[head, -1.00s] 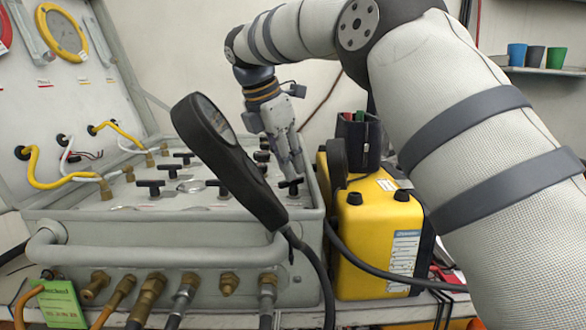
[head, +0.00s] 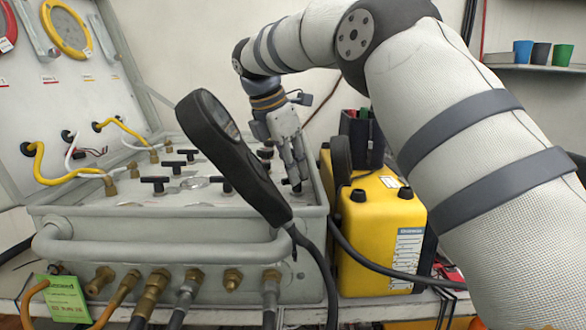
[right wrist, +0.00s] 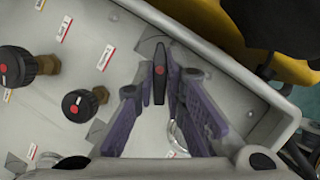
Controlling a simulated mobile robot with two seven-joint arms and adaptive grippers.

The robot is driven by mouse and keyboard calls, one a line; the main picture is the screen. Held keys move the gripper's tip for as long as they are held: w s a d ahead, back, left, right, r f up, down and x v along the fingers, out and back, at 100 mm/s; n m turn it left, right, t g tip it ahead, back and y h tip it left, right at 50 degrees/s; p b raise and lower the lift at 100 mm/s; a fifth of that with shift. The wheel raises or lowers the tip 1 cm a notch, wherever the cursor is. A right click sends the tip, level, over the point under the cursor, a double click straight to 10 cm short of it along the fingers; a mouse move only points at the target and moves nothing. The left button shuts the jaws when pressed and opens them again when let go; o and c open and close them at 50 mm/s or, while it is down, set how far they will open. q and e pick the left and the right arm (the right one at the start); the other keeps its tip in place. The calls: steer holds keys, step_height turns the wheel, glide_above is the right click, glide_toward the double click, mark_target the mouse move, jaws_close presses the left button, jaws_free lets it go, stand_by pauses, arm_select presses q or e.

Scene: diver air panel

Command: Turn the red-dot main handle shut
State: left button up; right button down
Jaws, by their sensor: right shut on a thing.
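The main handle is a black bar with a red dot (right wrist: 159,70), on the grey panel near its corner in the right wrist view. My right gripper (right wrist: 160,75) is shut on it, with a purple-grey finger on either side. The bar points along the picture's vertical there. In the head view my right gripper (head: 295,181) points down at the panel's right end. The handle (head: 297,188) is mostly hidden by the fingers there. My left gripper is not in view.
Other black T-handles (head: 154,183) stand on the grey panel box (head: 190,230). Two round red-dot knobs (right wrist: 85,102) are left of my fingers in the wrist view. A black handheld gauge (head: 230,155) rises in front. A yellow case (head: 378,225) stands close on the right.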

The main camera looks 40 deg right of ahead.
steer(key=m, duration=0.1)
steer(key=m+g+b, duration=0.1)
steer(key=m, duration=0.1)
steer(key=shift+w+d+f, duration=0.1)
steer(key=shift+w+f, duration=0.15)
steer(key=shift+f, duration=0.05)
steer(key=shift+r+m+g+y+b, duration=0.25)
steer(key=shift+m+g+b, duration=0.35)
steer(key=shift+m, duration=0.7)
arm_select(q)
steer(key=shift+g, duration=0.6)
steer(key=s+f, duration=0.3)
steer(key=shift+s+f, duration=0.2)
arm_select(e)
steer(key=shift+r+m, duration=0.15)
steer(key=shift+m, duration=0.15)
steer(key=c, duration=1.9)
jaws_free()
steer(key=shift+s, duration=0.1)
